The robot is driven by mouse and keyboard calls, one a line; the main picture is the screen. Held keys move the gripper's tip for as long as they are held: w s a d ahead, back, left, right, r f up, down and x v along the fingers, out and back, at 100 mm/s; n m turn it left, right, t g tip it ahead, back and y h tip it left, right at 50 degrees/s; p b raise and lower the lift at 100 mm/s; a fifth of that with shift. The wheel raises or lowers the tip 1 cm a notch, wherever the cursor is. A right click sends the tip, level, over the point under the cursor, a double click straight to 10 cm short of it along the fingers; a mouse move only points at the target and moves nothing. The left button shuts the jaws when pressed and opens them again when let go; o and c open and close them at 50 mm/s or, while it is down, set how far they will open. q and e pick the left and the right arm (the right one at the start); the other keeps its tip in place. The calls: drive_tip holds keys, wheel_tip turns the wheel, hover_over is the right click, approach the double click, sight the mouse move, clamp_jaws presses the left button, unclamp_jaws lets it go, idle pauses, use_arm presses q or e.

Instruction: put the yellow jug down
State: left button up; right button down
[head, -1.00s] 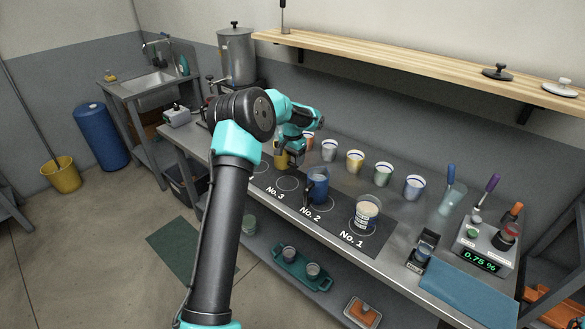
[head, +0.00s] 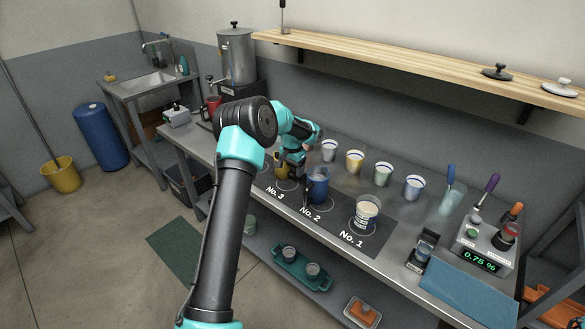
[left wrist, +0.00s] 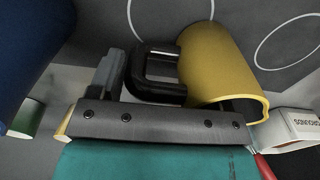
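The yellow jug (head: 281,171) is over the far part of the dark mat, close to the No. 3 marking. My left gripper (head: 293,172) is beside it, to its right. In the left wrist view the jug (left wrist: 222,68) shows its open mouth towards the lower right. Its black handle (left wrist: 136,78) lies against a visible finger of my left gripper. The other finger is hidden; the gripper appears shut on the handle. I cannot tell whether the jug's base touches the mat. My right gripper is not in view.
The blue jug (head: 318,186) stands close to the right of my left gripper. A white tub (head: 367,211) stands on circle No. 1. Several cups, such as the yellow-toned cup (head: 355,161), line the back. The wooden shelf (head: 420,66) runs above the bench.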

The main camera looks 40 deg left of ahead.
use_arm(q)
drive_tip(key=o, duration=0.3)
drive_tip(key=shift+o, duration=0.2)
wheel_tip(320, 180, up, 12)
drive_tip(key=shift+r, duration=0.15)
idle(0.4)
idle(0.3)
